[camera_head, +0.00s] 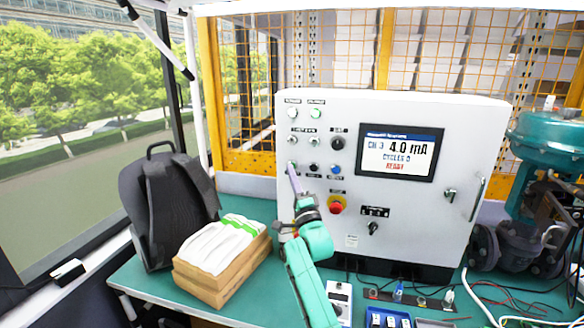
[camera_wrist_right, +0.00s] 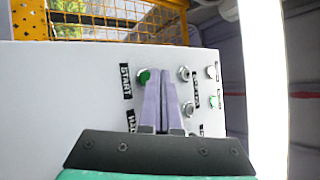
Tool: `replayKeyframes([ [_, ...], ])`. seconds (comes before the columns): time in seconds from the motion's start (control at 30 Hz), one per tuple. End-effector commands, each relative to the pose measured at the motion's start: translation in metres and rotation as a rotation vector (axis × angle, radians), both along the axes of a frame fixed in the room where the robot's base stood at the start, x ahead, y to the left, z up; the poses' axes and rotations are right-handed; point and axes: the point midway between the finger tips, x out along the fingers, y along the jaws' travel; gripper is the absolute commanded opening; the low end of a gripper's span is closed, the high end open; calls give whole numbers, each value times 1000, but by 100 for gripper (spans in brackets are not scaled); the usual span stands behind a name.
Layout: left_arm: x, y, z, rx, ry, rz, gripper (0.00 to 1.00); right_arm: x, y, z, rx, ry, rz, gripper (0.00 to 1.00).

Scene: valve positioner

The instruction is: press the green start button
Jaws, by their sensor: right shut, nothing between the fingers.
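The green start button (camera_wrist_right: 143,78) shows in the right wrist view beside its START label, on the white control cabinet. In the head view it lies at the cabinet's left side, just above my fingertips, and is mostly too small to make out. My right gripper (camera_wrist_right: 161,72) is shut and empty, with its lilac fingers pointing at the panel. Its tips appear just right of the green button in the wrist view. In the head view the right gripper (camera_head: 291,171) is in front of the cabinet's left side. I cannot tell whether the tips touch the panel. My left gripper is out of view.
The cabinet (camera_head: 465,120) carries a screen (camera_head: 399,152) reading 4.0 mA, a red emergency stop (camera_head: 337,204) and several other buttons and knobs. A backpack (camera_head: 165,205) and a cardboard box (camera_head: 222,275) stand left on the green table. A teal valve (camera_head: 545,135) stands right.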

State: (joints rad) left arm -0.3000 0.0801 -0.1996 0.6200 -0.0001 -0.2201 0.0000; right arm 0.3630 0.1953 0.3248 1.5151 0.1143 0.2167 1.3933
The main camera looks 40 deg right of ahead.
Motion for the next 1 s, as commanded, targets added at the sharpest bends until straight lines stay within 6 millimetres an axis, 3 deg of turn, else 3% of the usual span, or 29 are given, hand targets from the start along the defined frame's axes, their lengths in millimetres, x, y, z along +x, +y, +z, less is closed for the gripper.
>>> replayKeyframes([
  [1.0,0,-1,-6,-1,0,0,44,5,-7,0,0,-1,0,0],
])
